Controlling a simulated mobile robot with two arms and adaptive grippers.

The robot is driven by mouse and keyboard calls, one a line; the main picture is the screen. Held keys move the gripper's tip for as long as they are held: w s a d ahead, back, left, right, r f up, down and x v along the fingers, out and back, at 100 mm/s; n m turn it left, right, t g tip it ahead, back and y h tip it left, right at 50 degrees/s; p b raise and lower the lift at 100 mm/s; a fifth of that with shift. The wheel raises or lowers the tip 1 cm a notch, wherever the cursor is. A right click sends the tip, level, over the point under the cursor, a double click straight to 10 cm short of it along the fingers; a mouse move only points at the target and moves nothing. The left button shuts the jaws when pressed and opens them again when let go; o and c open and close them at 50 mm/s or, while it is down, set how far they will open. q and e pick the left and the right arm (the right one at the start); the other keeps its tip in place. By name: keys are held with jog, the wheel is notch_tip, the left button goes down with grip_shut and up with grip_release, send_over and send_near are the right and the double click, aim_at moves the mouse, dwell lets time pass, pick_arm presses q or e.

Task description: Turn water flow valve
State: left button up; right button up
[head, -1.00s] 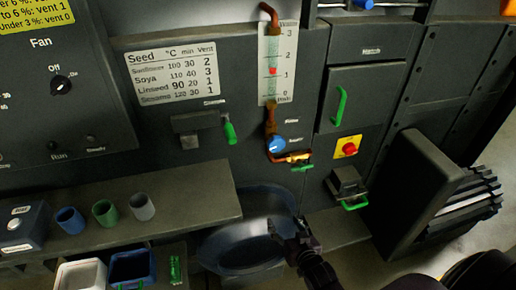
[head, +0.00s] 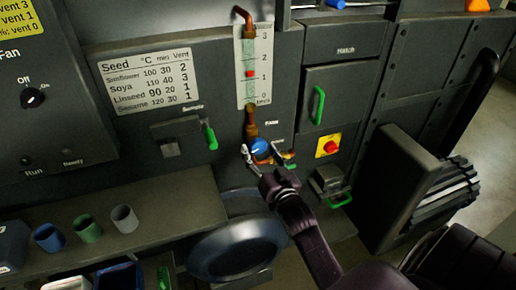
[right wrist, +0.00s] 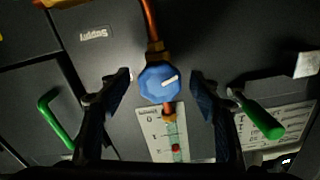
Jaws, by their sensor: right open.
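The water flow valve is a blue round knob (head: 261,147) with a white mark, on a copper pipe below the flow gauge (head: 250,68). In the right wrist view the knob (right wrist: 159,82) sits between my open right gripper's fingers (right wrist: 158,92), with a gap on each side. In the head view my right gripper (head: 262,160) is at the knob and partly covers it. The gauge (right wrist: 166,135) shows a red float in the right wrist view. My left gripper is not in view.
A green sample handle (head: 211,138) is left of the valve. A hatch with a green handle (head: 318,105) and a red-yellow switch (head: 328,146) are to the right. A dark round bowl (head: 237,250) and a shelf with cups (head: 88,229) are below.

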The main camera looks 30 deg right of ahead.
jog(key=shift+w+d, duration=0.15)
jog(key=shift+w, duration=0.55)
jog(key=shift+c, duration=0.5)
jog(key=c, duration=1.1)
jog(key=shift+o, duration=0.2)
jog(key=shift+r+n+p, duration=0.15)
jog(key=shift+n+p, duration=0.4)
jog(key=shift+n, duration=0.15)
jog(key=shift+d+n+p, duration=0.1)
jog(key=shift+n+p, duration=0.3)
jog(key=shift+n, duration=1.1)
jog(key=o, duration=1.2)
jog(key=shift+c, duration=0.2)
